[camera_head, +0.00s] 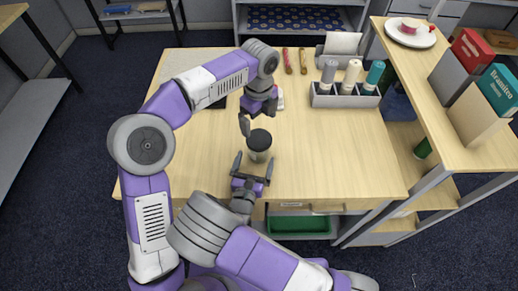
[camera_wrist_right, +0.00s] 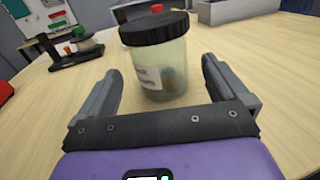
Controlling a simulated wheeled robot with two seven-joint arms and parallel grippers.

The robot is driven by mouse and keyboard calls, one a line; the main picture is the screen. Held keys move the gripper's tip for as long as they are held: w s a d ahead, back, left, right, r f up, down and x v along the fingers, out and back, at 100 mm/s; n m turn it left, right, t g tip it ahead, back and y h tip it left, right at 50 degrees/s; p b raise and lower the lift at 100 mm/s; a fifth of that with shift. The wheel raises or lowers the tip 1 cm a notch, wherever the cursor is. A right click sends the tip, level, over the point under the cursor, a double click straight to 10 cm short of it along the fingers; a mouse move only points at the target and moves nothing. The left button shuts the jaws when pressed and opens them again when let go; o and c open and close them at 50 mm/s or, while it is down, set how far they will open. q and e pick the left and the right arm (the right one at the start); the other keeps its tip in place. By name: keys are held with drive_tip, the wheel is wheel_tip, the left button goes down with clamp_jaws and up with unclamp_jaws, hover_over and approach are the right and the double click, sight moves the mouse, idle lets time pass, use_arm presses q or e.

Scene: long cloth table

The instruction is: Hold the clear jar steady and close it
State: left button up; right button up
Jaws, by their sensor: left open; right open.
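The clear jar (camera_head: 258,155) stands upright near the front middle of the table. Its black lid (camera_head: 260,139) sits on top; I cannot tell whether it is screwed tight. In the right wrist view the jar (camera_wrist_right: 168,82) is translucent with a pale label, and something brownish shows inside. The lid (camera_wrist_right: 155,28) covers its mouth there. My right gripper (camera_head: 254,157) is open in front of the jar, its fingers pointing at it from either side. My left gripper (camera_head: 257,116) is open and empty, just behind and above the lid, apart from it.
A grey organizer (camera_head: 345,100) with several bottles stands at the back right. A dark object (camera_head: 217,102) lies partly behind my left arm. A raised shelf (camera_head: 455,115) with books and a plate (camera_head: 410,38) runs along the right. The table right of the jar is clear.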

sight(256, 156)
drive_tip(key=shift+x, duration=1.95)
drive_tip(key=shift+c, duration=0.5)
